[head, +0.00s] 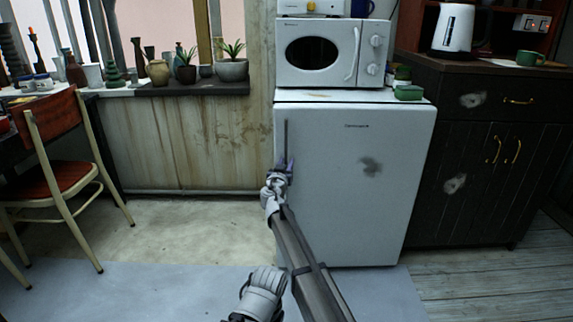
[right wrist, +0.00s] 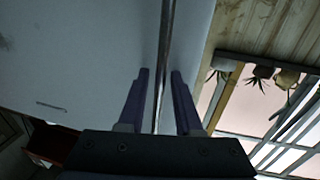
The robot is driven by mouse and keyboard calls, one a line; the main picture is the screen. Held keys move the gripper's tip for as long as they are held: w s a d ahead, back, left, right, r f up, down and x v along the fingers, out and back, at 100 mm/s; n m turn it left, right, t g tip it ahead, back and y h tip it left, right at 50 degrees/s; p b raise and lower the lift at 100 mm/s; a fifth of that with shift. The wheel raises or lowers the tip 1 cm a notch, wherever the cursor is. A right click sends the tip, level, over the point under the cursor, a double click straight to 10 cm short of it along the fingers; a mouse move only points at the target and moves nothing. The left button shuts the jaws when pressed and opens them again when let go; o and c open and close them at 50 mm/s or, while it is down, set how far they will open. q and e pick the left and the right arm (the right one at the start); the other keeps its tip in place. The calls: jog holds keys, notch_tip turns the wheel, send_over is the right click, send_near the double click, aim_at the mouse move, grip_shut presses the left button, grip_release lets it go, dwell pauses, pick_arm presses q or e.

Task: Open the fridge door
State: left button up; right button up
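The white fridge (head: 350,190) stands in the middle of the head view, and its door looks shut. A thin vertical metal handle (head: 286,138) runs along the left edge of the door. My right gripper (head: 284,165) is at the lower part of this handle. In the right wrist view the handle (right wrist: 167,40) passes between the two fingers of my right gripper (right wrist: 161,80). The fingers are apart, with a gap visible on each side of the handle. The lower end of the handle is hidden by the gripper in the head view.
A white microwave (head: 330,53) stands on the fridge, beside a green box (head: 408,92). A dark cabinet (head: 485,150) stands close on the right. A red-seated chair (head: 60,180) is at the left. The floor (head: 190,235) left of the fridge is clear.

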grip_shut()
dwell(1.1)
